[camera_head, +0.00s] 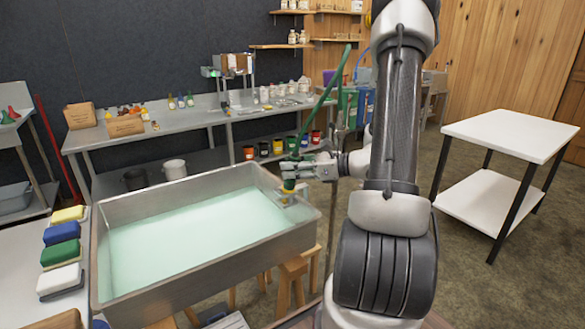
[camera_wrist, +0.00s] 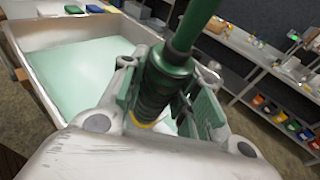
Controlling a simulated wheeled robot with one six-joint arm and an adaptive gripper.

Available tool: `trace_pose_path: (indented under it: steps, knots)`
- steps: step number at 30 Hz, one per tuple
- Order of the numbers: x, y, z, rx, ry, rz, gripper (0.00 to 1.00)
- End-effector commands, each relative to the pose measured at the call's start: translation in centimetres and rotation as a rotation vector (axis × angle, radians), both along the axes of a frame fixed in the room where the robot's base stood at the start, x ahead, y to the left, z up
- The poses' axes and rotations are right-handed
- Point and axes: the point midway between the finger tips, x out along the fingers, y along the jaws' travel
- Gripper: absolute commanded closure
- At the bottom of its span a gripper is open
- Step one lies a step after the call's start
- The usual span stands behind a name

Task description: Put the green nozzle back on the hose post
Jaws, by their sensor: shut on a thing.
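The green nozzle (camera_wrist: 165,85) is between the jaws of my gripper (camera_wrist: 170,100), which is shut on it. In the head view my gripper (camera_head: 305,168) holds the nozzle (camera_head: 289,185) at the right rim of the evaporator pan, low over its corner. A green hose (camera_head: 325,98) runs up from the nozzle toward the back right. A thin upright post (camera_head: 333,200) stands behind my gripper, partly hidden by my arm. I cannot tell for sure that it is the hose post.
The steel pan (camera_head: 110,225) holds pale green liquid. Coloured sponges (camera_head: 60,252) lie to its left. A long steel bench (camera_head: 185,122) with bottles and boxes stands behind. A white table (camera_head: 510,135) stands at the right, its top clear, with open floor before it.

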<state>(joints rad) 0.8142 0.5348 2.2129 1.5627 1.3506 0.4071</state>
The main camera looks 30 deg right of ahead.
Motion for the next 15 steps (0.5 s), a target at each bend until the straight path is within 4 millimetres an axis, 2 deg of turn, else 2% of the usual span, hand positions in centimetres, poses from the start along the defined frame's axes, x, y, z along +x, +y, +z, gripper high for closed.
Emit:
trace_pose_path:
  steps: [1,15]
  knots:
    - [0.3,-0.6,0.2,-0.013,-0.007,-0.011,1.00]
    - [0.3,-0.6,2.8,-0.014,-0.010,-0.012,1.00]
